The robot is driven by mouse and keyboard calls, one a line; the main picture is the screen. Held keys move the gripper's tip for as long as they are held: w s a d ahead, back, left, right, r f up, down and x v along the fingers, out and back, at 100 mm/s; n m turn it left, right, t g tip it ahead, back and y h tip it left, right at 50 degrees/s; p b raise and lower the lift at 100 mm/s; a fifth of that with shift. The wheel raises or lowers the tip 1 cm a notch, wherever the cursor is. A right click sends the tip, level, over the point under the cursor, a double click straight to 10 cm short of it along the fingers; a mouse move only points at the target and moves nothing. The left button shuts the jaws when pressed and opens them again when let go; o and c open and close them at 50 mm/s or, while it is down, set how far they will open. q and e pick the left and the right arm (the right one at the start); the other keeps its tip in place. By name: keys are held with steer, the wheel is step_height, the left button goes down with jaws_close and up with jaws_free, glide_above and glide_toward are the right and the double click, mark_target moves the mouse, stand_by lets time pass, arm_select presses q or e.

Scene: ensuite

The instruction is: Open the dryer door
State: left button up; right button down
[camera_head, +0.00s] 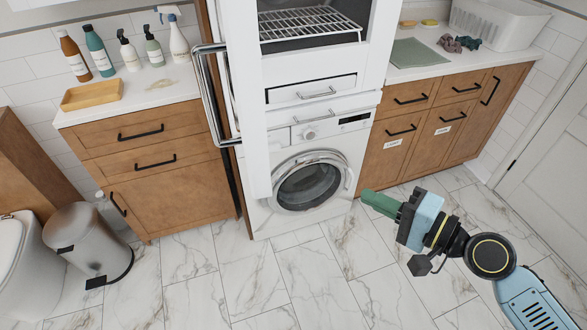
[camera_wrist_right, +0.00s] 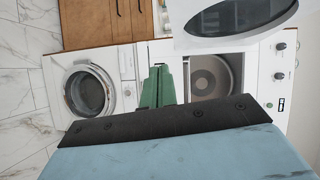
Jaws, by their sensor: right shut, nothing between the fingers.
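The white dryer (camera_head: 374,65) stands stacked above a washing machine (camera_head: 346,150). The dryer door (camera_head: 250,120) stands wide open, swung out to the left, with a chrome handle (camera_head: 207,95) on it. In the right wrist view, turned on its side, the door (camera_wrist_right: 200,38) with its dark window is clear of the opening and the dryer's drum (camera_wrist_right: 214,76) shows. My right gripper (camera_head: 370,198) is shut and empty, in front of and right of the washer, below the dryer. Its green fingers (camera_wrist_right: 157,72) touch nothing that I can see. My left gripper is not in view.
The washer's round door (camera_head: 308,185) is closed. A drawer (camera_head: 317,91) sits between the machines. Wooden cabinets stand left (camera_head: 155,165) and right (camera_head: 412,125). A bin (camera_head: 85,240) stands at the left. The tiled floor (camera_head: 270,285) in front is clear.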

steer(key=s+a+r+g+y, duration=0.1)
steer(key=s+a+r+y, duration=0.25)
steer(key=r, duration=0.35)
steer(key=s+a+f+p+x, duration=0.1)
steer(key=p+x, duration=0.4)
steer(key=x, duration=0.7)
steer(key=shift+s+a+n+h, duration=0.4)
steer(key=shift+s+h, duration=0.05)
steer(key=shift+s, duration=0.05)
